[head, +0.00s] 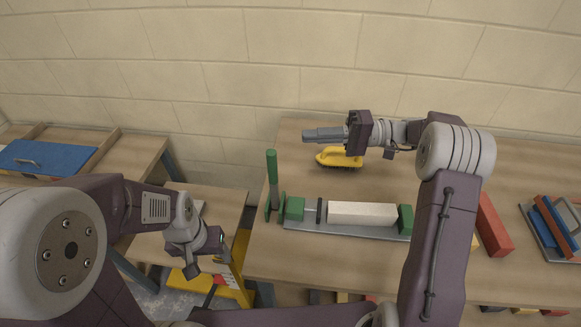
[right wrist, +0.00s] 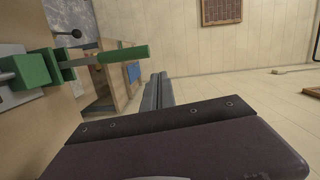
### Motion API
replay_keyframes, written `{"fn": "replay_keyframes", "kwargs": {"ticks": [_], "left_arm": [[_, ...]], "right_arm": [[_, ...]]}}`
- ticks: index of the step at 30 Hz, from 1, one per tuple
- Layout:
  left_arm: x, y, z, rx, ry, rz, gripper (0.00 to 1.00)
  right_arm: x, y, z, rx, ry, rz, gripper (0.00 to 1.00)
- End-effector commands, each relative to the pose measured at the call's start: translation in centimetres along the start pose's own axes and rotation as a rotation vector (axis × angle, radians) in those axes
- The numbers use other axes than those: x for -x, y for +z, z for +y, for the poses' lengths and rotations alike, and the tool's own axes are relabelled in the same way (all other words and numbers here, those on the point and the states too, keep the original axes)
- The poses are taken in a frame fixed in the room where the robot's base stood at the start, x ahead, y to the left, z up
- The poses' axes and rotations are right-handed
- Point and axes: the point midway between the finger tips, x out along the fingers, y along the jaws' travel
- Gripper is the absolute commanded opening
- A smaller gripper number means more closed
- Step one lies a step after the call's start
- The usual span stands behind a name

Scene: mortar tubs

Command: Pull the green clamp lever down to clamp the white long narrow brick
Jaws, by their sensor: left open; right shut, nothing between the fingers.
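The green clamp lever (head: 272,167) stands upright at the left end of the clamp in the head view. The white long narrow brick (head: 362,213) lies in the clamp between a green block (head: 294,208) on the left and another green block (head: 405,219) on the right. My right gripper (head: 306,135) is shut and empty, above the table behind the clamp, its tips to the right of the lever's top and apart from it. The right wrist view shows the lever (right wrist: 125,54) left of the shut fingers (right wrist: 158,78). My left gripper (head: 207,268) is open and empty, low left of the table.
A yellow brush (head: 342,156) lies behind the clamp, under my right gripper. A red brick (head: 494,226) and a blue-and-red item on a grey tray (head: 540,238) are to the right. A side table with a blue board (head: 45,157) stands at the far left.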

Motion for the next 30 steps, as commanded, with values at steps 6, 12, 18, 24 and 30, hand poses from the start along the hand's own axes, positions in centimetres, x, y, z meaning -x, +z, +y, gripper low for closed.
{"fn": "replay_keyframes", "kwargs": {"ticks": [6, 12, 18, 24, 30], "left_arm": [[-2.4, 0.2, -0.1, 0.000, 0.000, 0.001, 0.65], [-2.4, 0.2, -0.1, 0.000, 0.000, 0.001, 0.65], [-2.3, 0.2, -0.1, 0.000, 0.000, 0.001, 0.65], [-2.1, 0.2, -0.1, 0.000, 0.000, 0.001, 0.65], [-1.8, 0.2, 0.0, 0.000, 0.000, 0.001, 0.65]], "right_arm": [[4.5, -1.5, 6.9, -0.087, -0.027, 0.111, 0.00], [5.2, -1.6, 7.2, -0.094, -0.026, 0.127, 0.00], [5.0, -1.6, 7.1, -0.095, -0.025, 0.125, 0.00], [2.2, -1.8, 7.0, -0.095, -0.025, 0.120, 0.00], [-2.2, -2.3, 6.9, -0.095, -0.026, 0.120, 0.00]]}}
